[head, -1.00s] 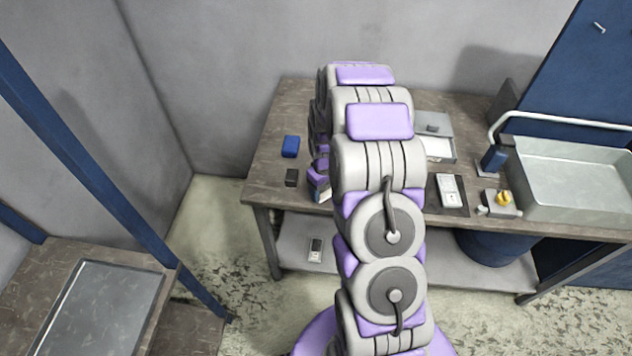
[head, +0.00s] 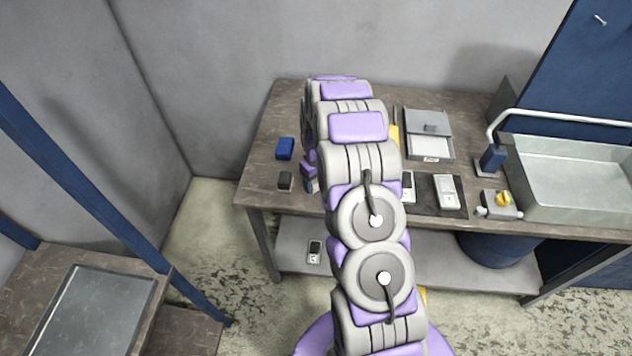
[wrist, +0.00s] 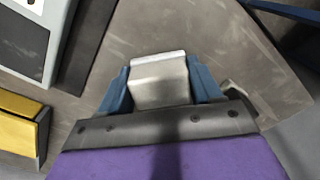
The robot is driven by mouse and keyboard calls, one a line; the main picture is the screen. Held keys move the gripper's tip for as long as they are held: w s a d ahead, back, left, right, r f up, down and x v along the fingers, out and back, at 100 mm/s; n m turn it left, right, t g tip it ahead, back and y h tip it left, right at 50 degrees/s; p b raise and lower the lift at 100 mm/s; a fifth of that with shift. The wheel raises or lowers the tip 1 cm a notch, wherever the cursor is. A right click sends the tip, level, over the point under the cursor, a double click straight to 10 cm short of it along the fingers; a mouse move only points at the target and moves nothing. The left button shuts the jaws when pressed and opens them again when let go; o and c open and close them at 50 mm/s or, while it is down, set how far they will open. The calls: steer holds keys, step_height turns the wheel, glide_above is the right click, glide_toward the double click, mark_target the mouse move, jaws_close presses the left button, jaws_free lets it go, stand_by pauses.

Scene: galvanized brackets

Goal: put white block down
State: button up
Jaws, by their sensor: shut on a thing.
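The white block (wrist: 158,82) shows in the wrist view as a pale, metallic-looking block between the two blue fingers of my gripper (wrist: 160,88). The fingers are shut on its left and right sides. Behind it is the grey-brown worktop (wrist: 200,25); I cannot tell whether the block touches it. In the head view my gripper (head: 310,184) is over the front left part of the bench (head: 262,168), partly behind my arm. The block cannot be made out there.
To the right are a grey lidded box (head: 430,148), a white meter (head: 446,190), a yellow-knobbed switch (head: 503,199) and a metal bin (head: 575,175). The front left bench edge is close.

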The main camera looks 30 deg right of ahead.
steer(key=o, duration=0.7)
steer(key=shift+a, duration=0.45)
steer(key=o, duration=0.3)
steer(key=shift+a+r, duration=0.15)
steer(key=shift+a, duration=0.6)
steer(key=shift+d, duration=0.7)
steer(key=shift+d+r, duration=0.3)
steer(key=shift+r, duration=0.25)
steer(key=r, duration=0.2)
steer(key=a+r, duration=0.1)
steer(key=r, duration=0.1)
steer(key=r+p, duration=0.1)
steer(key=r, duration=0.1)
steer(key=shift+w+a+r, duration=0.1)
steer(key=shift+a+r, duration=0.05)
steer(key=shift+a, duration=0.2)
steer(key=s+a+r, duration=0.6)
steer(key=s+r, duration=0.3)
steer(key=r, duration=0.1)
steer(key=s+a+r, duration=0.6)
steer(key=s+r, duration=0.2)
steer(key=r, duration=0.2)
steer(key=s+a+r, duration=0.1)
steer(key=s, duration=0.6)
steer(key=s+a+r+m+g, duration=0.1)
steer(key=s, duration=0.7)
steer(key=s+a+r+m, duration=0.1)
steer(key=s, duration=0.6)
steer(key=shift+s+a+g, duration=0.2)
steer(key=shift+s+g, duration=0.2)
